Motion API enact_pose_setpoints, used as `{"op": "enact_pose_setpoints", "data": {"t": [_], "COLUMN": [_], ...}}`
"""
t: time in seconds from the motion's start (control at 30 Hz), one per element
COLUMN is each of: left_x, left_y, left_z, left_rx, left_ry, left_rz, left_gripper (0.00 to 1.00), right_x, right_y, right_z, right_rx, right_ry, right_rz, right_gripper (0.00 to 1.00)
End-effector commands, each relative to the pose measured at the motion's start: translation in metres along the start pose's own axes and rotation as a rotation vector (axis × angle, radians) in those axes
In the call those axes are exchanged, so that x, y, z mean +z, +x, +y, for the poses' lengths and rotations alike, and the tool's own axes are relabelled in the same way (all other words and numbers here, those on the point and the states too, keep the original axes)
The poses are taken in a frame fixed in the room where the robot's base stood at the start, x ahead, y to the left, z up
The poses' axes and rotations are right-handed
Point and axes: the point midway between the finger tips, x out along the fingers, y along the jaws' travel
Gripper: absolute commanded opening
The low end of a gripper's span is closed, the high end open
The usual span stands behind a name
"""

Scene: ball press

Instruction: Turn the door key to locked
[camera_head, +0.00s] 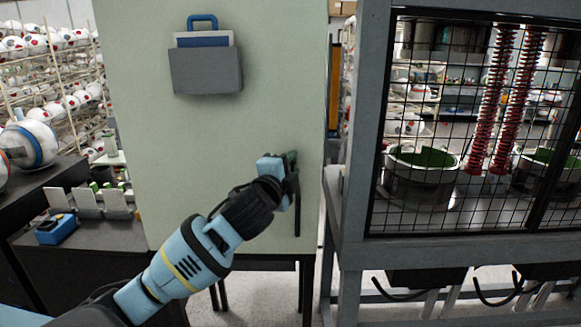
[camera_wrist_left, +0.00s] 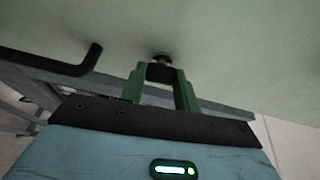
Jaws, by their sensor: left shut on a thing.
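The pale green cabinet door (camera_head: 215,140) faces me. My left gripper (camera_head: 291,160) is at its right side, and the arm hides the lock area in the head view. In the left wrist view the green fingers of my left gripper (camera_wrist_left: 160,80) are shut on the dark door key (camera_wrist_left: 160,72). The key sits at a small round lock (camera_wrist_left: 162,58) on the door surface. The key's exact turn angle is hard to tell. My right gripper is not in view.
A black door handle (camera_head: 297,212) hangs just below the gripper; it also shows in the left wrist view (camera_wrist_left: 62,64). A grey holder (camera_head: 205,72) is mounted high on the door. A caged press frame (camera_head: 345,215) stands to the right.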

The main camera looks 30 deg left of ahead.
Motion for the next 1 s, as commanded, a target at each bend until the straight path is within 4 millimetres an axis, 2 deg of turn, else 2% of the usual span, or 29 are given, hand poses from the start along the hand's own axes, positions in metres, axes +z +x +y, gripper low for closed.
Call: {"op": "enact_pose_setpoints", "data": {"t": [0.3, 0.87, 0.9, 1.0], "left_x": [0.0, -0.0003, -0.0003, -0.0003], "left_y": [0.0, 0.0, 0.0, 0.0], "left_z": [-0.001, -0.0002, -0.0002, -0.0002], "left_rx": [0.048, 0.059, 0.059, 0.058], "left_ry": [0.117, 0.142, 0.142, 0.142], "left_rz": [0.0, 0.0, 0.0, 0.0], "left_gripper": [0.08, 0.08, 0.35, 0.48], "right_x": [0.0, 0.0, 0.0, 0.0], "right_y": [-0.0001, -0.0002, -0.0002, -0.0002], "right_z": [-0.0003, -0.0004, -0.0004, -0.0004], "right_rx": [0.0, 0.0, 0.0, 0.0], "right_ry": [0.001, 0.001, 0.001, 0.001], "right_rz": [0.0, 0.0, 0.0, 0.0], "right_gripper": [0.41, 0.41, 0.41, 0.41]}}
